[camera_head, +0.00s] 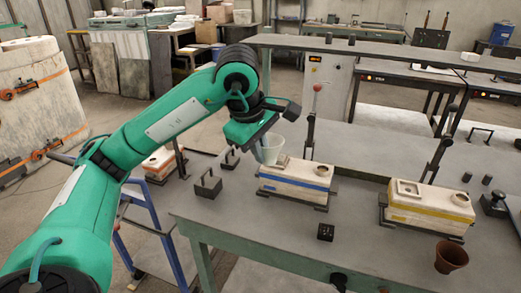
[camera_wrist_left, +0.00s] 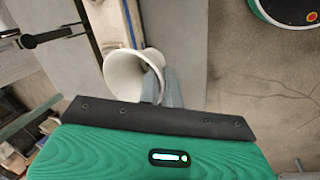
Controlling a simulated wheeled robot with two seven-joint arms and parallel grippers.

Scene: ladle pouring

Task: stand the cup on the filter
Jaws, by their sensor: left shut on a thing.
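A pale grey-white cup (camera_head: 273,147) is upright at the left end of the blue-striped mould box (camera_head: 296,185). My left gripper (camera_head: 261,153) is shut on the cup's side. In the left wrist view, the cup (camera_wrist_left: 121,76) shows its open mouth, and the two grey fingers of my left gripper (camera_wrist_left: 161,88) are at its wall. The cup's base is at or just above the box top; I cannot tell if it touches. No filter shows clearly; the spot under the cup is hidden. My right gripper is not in view.
A yellow-striped mould box (camera_head: 432,209) with a raised square opening stands to the right. A brown cup (camera_head: 451,257) is near the table's front right. Tall clamp levers (camera_head: 313,115) rise behind the boxes. A black bracket (camera_head: 207,184) stands to the left. The bench (camera_head: 340,240) has bare room.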

